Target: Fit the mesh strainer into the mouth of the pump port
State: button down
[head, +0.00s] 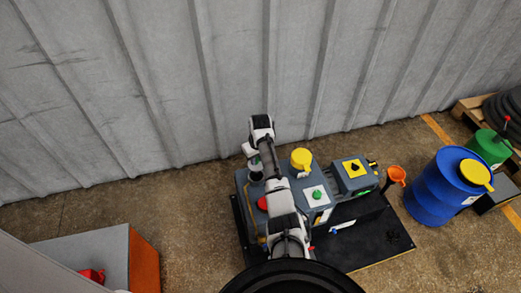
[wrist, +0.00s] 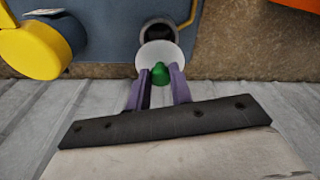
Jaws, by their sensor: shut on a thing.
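The mesh strainer (wrist: 151,54) is a pale round disc with a green knob, seen in the wrist view. My gripper (wrist: 160,75) has purple fingers shut on the green knob. The pump port (wrist: 157,27) is a grey ring with a dark mouth, just beyond the strainer. The disc overlaps the near edge of the ring, and the far part of the mouth shows open. I cannot tell whether they touch. In the head view the port (head: 256,177) is at the pump's left end, just below the end of my arm. The strainer is too small to make out there.
The pump unit (head: 335,215) has a yellow cap (head: 301,158), also close by in the wrist view (wrist: 40,45). An orange funnel (head: 396,174) and blue drum (head: 437,193) stand right. A grey-orange box (head: 143,262) is at lower left. The corrugated wall (head: 230,80) is close behind.

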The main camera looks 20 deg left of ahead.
aim_at(257, 166)
jog(key=shift+s+f+b, duration=0.15)
jog(key=shift+f+b, duration=0.25)
jog(key=shift+b, duration=0.1)
notch_tip(257, 166, down, 6)
jog(key=b, duration=0.5)
jog(key=shift+r, duration=0.25)
jog(key=shift+f+b, duration=0.4)
jog(key=shift+f, duration=0.1)
jog(key=shift+f, duration=0.25)
jog(key=c, duration=1.2)
grip_release()
jog(key=shift+o, duration=0.2)
jog(key=shift+r, duration=0.1)
notch_tip(257, 166, up, 14)
jog(key=s+d, duration=0.1)
jog(key=shift+d+f, duration=0.15)
jog(key=shift+f, duration=0.1)
